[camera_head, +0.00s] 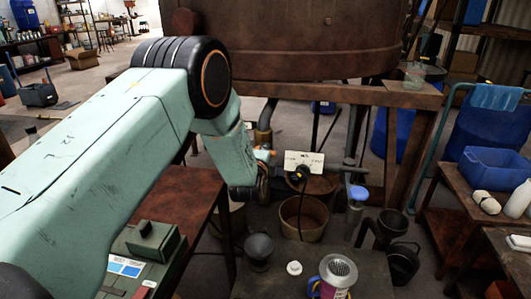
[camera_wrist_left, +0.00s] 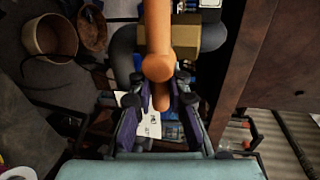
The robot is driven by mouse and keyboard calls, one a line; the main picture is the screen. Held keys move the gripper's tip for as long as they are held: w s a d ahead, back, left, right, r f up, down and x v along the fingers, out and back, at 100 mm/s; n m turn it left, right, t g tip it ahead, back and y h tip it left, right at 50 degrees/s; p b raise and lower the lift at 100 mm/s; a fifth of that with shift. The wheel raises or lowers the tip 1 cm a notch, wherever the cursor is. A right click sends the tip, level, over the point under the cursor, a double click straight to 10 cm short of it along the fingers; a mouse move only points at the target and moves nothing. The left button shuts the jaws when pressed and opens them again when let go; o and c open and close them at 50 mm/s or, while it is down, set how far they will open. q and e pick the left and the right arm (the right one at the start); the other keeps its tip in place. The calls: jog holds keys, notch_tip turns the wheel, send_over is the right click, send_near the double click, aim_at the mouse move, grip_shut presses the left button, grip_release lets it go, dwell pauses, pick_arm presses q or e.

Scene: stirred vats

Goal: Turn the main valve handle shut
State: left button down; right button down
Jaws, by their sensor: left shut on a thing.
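The main valve handle is an orange lever (camera_wrist_left: 158,35); in the wrist view it runs from the top edge down between my left gripper's fingers. My left gripper (camera_wrist_left: 160,98) is shut on its lower end. A brass-coloured block (camera_wrist_left: 186,38) and dark curved pipe show behind the lever. My right gripper is not in view.
A large rusty vat (camera_head: 300,35) stands above. A white sign (camera_head: 304,161) and a blue-topped fitting (camera_head: 358,193) are right of the handle. A tan bucket (camera_head: 304,218) stands below. A green box (camera_head: 155,243) sits at the lower left.

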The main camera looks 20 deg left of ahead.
pick_arm(q)
jog(key=shift+f, duration=0.15)
jog(key=c, duration=1.3)
grip_release()
jog(key=v, duration=1.2)
jog(key=shift+s, duration=0.15)
